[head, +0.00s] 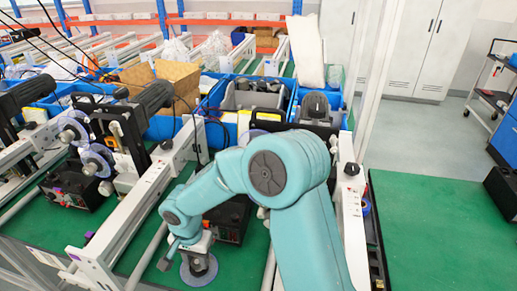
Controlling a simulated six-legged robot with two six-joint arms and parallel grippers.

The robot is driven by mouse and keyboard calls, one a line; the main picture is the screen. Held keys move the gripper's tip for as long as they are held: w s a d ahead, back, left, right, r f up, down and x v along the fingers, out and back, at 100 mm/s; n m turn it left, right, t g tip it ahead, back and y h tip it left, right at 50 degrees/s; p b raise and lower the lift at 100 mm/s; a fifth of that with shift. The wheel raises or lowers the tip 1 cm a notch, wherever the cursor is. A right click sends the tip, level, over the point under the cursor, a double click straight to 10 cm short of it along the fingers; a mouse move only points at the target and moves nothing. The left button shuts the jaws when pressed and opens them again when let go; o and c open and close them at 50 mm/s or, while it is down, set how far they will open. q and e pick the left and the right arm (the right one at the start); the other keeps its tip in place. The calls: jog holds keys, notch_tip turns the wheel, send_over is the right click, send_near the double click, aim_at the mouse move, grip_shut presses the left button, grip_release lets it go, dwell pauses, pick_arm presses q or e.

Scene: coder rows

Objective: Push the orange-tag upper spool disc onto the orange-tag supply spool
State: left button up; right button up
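My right arm is teal and reaches in from the bottom right, across the middle of the head view. Its gripper (184,257) is at the lower left end of the arm, pointing down. A greyish round spool disc (199,274) shows right at the gripper, partly covered by it; I cannot tell whether the fingers grip it or are just above it. Clear spool discs (97,160) and (73,130) stand on the coder row at the left. I cannot make out an orange tag on any of them. My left gripper is not in view.
White coder rails (131,215) run across the green table (430,228), with black boxes (75,190) between them. Blue crates (240,88) with bags and parts stand behind. The green surface at the right is mostly clear. A trolley (494,95) stands at the far right.

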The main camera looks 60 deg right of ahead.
jog(key=shift+r, duration=0.1)
grip_shut()
jog(key=shift+r+p, duration=0.5)
jog(key=shift+r, duration=0.15)
jog(key=shift+r+p, duration=1.05)
jog(key=shift+r, duration=0.8)
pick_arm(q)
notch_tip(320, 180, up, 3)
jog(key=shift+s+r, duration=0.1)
